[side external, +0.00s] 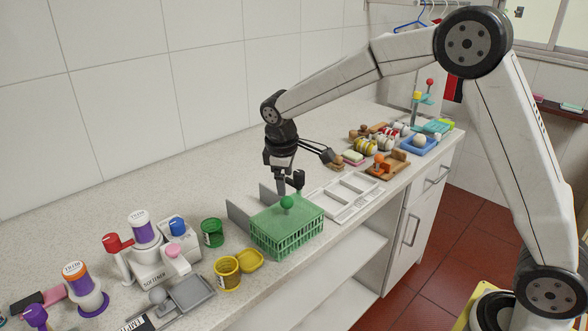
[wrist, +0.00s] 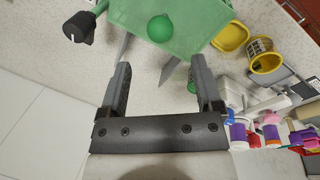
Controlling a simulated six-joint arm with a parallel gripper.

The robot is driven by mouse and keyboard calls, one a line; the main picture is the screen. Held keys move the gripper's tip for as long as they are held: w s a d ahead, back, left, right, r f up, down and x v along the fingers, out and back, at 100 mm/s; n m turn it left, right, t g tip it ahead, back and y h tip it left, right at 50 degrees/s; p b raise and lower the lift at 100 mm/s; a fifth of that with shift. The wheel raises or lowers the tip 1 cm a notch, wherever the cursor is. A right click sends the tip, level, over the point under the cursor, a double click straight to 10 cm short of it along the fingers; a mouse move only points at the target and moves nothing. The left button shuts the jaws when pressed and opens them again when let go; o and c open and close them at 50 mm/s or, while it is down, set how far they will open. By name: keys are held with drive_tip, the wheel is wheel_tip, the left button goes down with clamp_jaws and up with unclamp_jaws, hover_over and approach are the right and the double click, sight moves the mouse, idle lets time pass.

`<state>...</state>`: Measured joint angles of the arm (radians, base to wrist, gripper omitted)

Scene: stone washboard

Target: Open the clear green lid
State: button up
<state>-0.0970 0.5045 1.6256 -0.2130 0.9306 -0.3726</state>
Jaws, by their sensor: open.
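The clear green lid (side external: 272,217) lies flat on top of a green slatted basket (side external: 290,238) on the counter. A round green knob (side external: 287,202) stands on the lid. In the wrist view, the lid (wrist: 195,22) is at the top with its knob (wrist: 160,28) near the middle. My gripper (side external: 281,186) is just above the lid's back side, close behind the knob. In the wrist view, my gripper (wrist: 160,80) has its two fingers spread with nothing between them, and the knob is beyond the fingertips. Whether a finger touches the lid cannot be told.
Grey upright plates (side external: 240,218) stand behind the basket. A white divided tray (side external: 347,196) lies to its right. A green cup (side external: 212,232), a yellow basket (side external: 227,272) and its yellow lid (side external: 250,260) are to its left. The counter's front edge is close to the basket.

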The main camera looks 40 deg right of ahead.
sight(286, 197)
drive_tip(key=shift+w+d+f, duration=0.15)
drive_tip(key=shift+d+f, duration=0.05)
drive_tip(key=shift+f, duration=1)
drive_tip(key=shift+w+d+f, duration=0.1)
drive_tip(key=shift+d+f, duration=0.1)
drive_tip(key=shift+f, duration=1)
drive_tip(key=shift+w+d+f, duration=0.15)
drive_tip(key=shift+d+f, duration=0.05)
drive_tip(key=shift+f, duration=1)
clamp_jaws()
